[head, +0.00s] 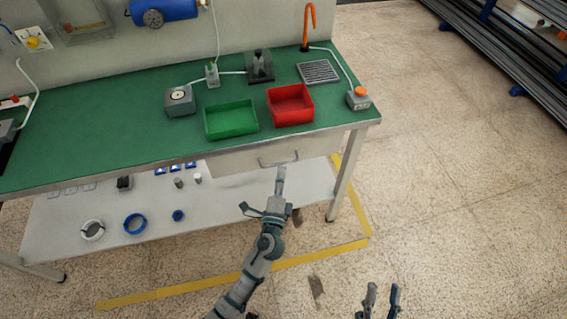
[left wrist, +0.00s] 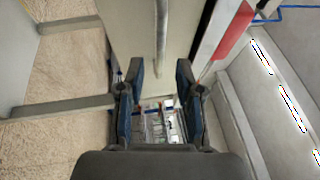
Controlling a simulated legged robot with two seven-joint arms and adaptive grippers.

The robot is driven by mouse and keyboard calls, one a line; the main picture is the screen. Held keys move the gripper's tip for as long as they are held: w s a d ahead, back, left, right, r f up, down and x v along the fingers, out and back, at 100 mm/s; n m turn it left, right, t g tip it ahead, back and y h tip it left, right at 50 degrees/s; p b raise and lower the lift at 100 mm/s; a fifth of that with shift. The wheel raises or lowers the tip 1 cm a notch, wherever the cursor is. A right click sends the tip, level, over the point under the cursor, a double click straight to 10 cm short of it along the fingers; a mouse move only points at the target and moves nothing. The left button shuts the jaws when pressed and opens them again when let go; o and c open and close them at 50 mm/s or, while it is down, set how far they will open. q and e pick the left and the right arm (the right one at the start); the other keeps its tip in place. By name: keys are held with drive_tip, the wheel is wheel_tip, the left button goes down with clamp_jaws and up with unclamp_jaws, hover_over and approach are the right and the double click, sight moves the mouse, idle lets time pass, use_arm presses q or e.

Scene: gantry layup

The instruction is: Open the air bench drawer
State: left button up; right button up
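The air bench (head: 100,150) has a green top. A pale drawer (head: 235,161) sits under its front edge and looks shut. Its metal bar handle (head: 278,163) is at the right part of the drawer front. My left gripper (head: 262,191) is open and empty just in front of and below the handle. In the left wrist view the handle (left wrist: 162,40) runs upright beyond and between the open fingertips (left wrist: 160,66), with no contact that I can see. My right gripper (head: 383,289) is low in the head view, its fingers apart and empty, far from the drawer.
A green bin (head: 231,120) and a red bin (head: 290,105) stand on the bench top near the front. The lower shelf (head: 200,215) holds rings and small parts. A bench leg (head: 347,175) stands right of the drawer. The floor in front is open.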

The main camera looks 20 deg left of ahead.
sight(282, 163)
use_arm(q)
drive_tip(key=x, duration=0.4)
drive_tip(key=shift+a+f, duration=0.15)
drive_tip(key=shift+a, duration=0.2)
drive_tip(key=shift+w, duration=0.25)
drive_tip(key=shift+d, duration=0.15)
drive_tip(key=shift+c, duration=0.7)
clamp_jaws()
